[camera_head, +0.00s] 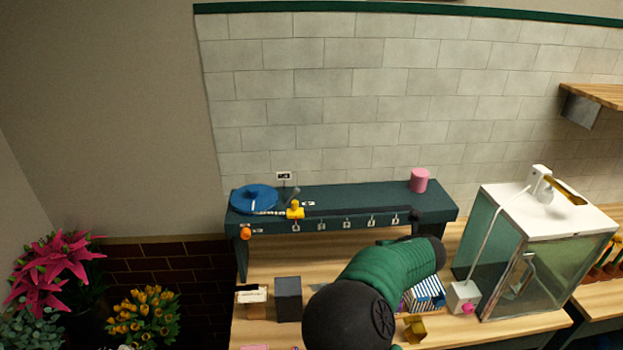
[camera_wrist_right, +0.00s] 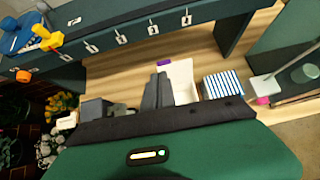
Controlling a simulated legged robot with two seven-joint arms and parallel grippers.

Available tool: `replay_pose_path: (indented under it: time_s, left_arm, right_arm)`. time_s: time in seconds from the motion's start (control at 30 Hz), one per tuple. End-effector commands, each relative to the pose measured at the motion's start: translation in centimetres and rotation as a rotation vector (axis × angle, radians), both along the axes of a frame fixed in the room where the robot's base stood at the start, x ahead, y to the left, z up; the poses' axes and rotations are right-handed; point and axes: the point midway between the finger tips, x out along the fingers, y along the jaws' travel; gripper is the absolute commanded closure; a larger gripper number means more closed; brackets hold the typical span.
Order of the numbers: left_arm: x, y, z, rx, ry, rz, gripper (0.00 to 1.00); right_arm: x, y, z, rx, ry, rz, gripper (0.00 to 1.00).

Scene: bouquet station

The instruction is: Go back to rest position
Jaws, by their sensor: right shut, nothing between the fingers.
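My right arm, green and black, reaches over the workbench from the bottom of the head view, and its far end is near the front of the dark green shelf (camera_head: 350,203). In the right wrist view my right gripper (camera_wrist_right: 158,92) shows as dark grey fingers close together, with nothing between them. It is above the wooden bench top (camera_wrist_right: 125,72), in front of the shelf. In the head view I cannot make out the fingers. My left arm and gripper are not in view.
A blue disc with a yellow part (camera_head: 295,210) and a pink cup (camera_head: 419,180) are on the shelf. A dark grey box (camera_head: 288,298) and a blue-striped box (camera_head: 427,293) stand on the bench. A glass cabinet (camera_head: 540,270) is at right, flowers (camera_head: 143,312) at left.

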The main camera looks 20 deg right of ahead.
Motion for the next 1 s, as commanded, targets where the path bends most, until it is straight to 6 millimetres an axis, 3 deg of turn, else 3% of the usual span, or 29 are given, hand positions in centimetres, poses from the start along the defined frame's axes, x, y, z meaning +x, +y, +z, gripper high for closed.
replay_pose_path:
  time_s: [0.07, 0.13, 0.23, 0.3, 0.4, 0.53, 0.6, 0.7, 1.0]
  left_arm:
    - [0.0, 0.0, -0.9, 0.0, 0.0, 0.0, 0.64]
    - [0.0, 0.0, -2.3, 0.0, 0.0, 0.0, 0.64]
    - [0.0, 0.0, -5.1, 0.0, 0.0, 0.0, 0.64]
    - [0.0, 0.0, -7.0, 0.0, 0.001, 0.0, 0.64]
    - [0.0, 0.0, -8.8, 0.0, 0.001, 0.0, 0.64]
    - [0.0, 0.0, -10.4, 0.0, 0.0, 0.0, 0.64]
    - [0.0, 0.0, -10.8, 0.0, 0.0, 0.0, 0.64]
    - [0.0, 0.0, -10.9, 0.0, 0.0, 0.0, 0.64]
    - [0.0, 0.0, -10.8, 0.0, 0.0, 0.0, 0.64]
  right_arm:
    - [-0.3, -0.1, -1.4, 0.093, -0.039, -0.096, 1.0]
    - [-1.2, -0.1, -4.0, 0.295, -0.116, -0.307, 1.0]
    - [-4.3, 1.6, -9.4, 0.736, -0.228, -0.794, 1.0]
    - [-7.9, 4.8, -13.3, 1.053, -0.262, -1.195, 1.0]
    - [-13.5, 10.7, -17.0, 1.349, -0.243, -1.697, 1.0]
    - [-20.1, 17.1, -19.3, 1.486, -0.202, -2.181, 1.0]
    - [-22.5, 19.3, -19.8, 1.495, -0.193, -2.347, 1.0]
    - [-24.4, 20.9, -20.1, 1.487, -0.19, -2.474, 1.0]
    - [-24.7, 21.1, -20.0, 1.482, -0.19, -2.497, 1.0]
